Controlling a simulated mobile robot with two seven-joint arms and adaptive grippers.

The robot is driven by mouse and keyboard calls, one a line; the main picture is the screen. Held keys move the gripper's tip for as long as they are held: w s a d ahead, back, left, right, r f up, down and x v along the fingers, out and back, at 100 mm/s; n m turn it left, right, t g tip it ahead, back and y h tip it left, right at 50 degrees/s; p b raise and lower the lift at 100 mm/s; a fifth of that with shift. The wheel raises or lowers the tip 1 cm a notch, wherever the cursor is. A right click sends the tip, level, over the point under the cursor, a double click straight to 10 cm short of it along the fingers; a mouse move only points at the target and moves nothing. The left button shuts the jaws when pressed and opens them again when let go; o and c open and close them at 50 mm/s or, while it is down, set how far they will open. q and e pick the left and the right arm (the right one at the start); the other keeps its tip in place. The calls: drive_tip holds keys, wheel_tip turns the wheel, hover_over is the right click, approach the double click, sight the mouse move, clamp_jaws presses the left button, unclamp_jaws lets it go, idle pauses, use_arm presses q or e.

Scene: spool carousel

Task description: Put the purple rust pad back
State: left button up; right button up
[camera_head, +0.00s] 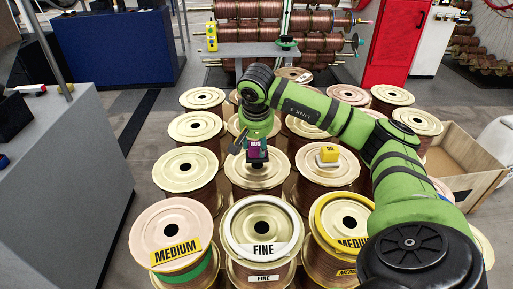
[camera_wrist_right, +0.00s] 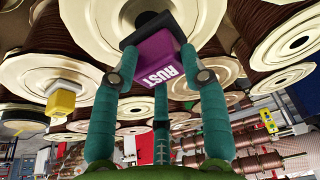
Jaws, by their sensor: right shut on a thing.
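The purple rust pad (camera_head: 254,149), a purple block labelled RUST on a black base, is held by my right gripper (camera_head: 257,143) over a pale-flanged copper wire spool (camera_head: 236,175) in the middle of the group. In the right wrist view, the green fingers close around the purple rust pad (camera_wrist_right: 153,62), with its black base (camera_wrist_right: 148,24) facing the spool flange. The base covers the spool's hub in the head view. I cannot tell whether it touches the flange. My left gripper is not in view.
A yellow oil pad (camera_head: 328,154) on a white base sits on the spool to the right. Front spools carry MEDIUM (camera_head: 177,251) and FINE (camera_head: 263,249) labels. A cardboard box (camera_head: 472,185) stands at right, a grey counter (camera_head: 60,190) at left. Several spools crowd around my right arm.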

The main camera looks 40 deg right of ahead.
drive_tip(key=shift+f, duration=1.2)
drive_tip(key=o, duration=1.2)
drive_tip(key=shift+f, duration=0.1)
drive_tip(key=v, duration=1.2)
